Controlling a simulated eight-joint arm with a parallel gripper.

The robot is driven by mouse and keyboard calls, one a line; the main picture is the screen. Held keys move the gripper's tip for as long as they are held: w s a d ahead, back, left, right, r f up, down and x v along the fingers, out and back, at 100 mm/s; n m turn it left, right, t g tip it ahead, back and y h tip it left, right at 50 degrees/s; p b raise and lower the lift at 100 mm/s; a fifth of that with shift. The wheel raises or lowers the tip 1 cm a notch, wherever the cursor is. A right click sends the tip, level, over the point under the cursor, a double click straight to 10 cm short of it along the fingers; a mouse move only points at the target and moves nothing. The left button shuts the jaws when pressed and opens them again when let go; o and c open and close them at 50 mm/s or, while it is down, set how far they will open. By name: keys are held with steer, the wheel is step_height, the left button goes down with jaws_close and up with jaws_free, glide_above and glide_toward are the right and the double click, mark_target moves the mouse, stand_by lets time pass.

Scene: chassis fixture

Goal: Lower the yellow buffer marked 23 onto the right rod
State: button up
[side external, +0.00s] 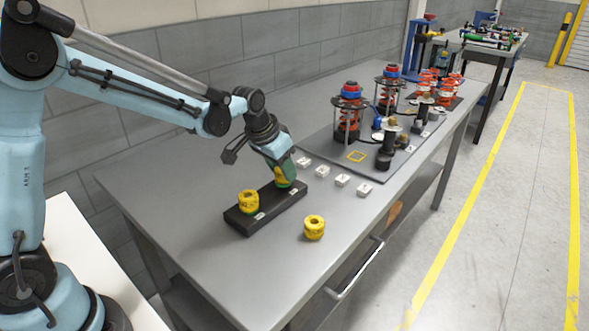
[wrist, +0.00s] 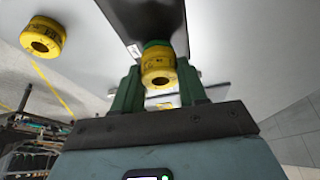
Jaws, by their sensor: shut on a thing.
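My gripper (side external: 284,180) is shut on a yellow buffer (wrist: 158,70), held between green fingers in the wrist view. The buffer's dark bore faces the wrist camera; its marking is too small to read. In the side external view the gripper is over the right end of a dark block (side external: 238,223). The fingers hide the right rod, and I cannot tell whether the buffer is around it or touching the block. A second yellow buffer (side external: 248,201) sits upright on the block's left end. A third yellow buffer (side external: 314,227) stands on the table in front of the block.
The grey table (side external: 165,190) is bare left of the block. Several white labelled tiles (side external: 342,180) lie right of my gripper.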

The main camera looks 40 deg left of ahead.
steer(key=shift+f, duration=0.15)
steer(key=o, duration=1.1)
steer(key=shift+o, duration=0.2)
step_height(320, 180, up, 7)
steer(key=shift+s, duration=0.2)
steer(key=s+d+n+t, duration=0.1)
steer(key=s+t, duration=0.1)
steer(key=s, duration=1.7)
steer(key=shift+f+t, duration=0.25)
steer(key=shift+t, duration=0.05)
